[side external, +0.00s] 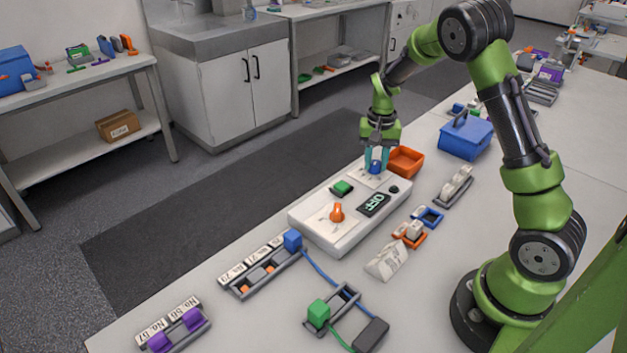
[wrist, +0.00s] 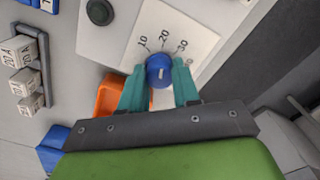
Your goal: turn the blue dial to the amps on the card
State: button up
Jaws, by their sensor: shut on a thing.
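The blue dial (side external: 375,168) stands on a white scale plate at the far end of the white cycler box (side external: 308,222). My gripper (side external: 377,158) points down over it, its teal fingers shut on the dial's sides. In the wrist view the dial (wrist: 160,64) sits between the two fingertips (wrist: 159,76). The scale plate (wrist: 190,28) shows 10, 20 and 30, with another mark partly hidden by a finger. A pale line shows on the dial; I cannot tell which number it points to. A white folded card (side external: 388,261) stands in front of the box; its writing is unreadable.
The box also has an orange knob (side external: 337,212), a green button (side external: 342,188) and a display (side external: 374,204) reading OFF. An orange bin (side external: 406,161) stands close behind my gripper, with a blue toolbox (side external: 466,138) beyond. Racks of cells and cables lie in front.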

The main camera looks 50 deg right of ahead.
aim_at(376, 161)
jog(key=o, duration=1.1)
jog(key=shift+c, duration=0.2)
jog(key=shift+r, duration=0.1)
notch_tip(376, 161, up, 17)
jog(key=s+a+r+n+t+y, duration=0.2)
jog(key=s+a+n+t, duration=0.4)
jog(key=s+a, duration=1)
jog(key=a+t, duration=0.1)
jog(key=a, duration=0.2)
jog(key=shift+s+a+r+n, duration=0.25)
jog(key=shift+r+n, duration=0.05)
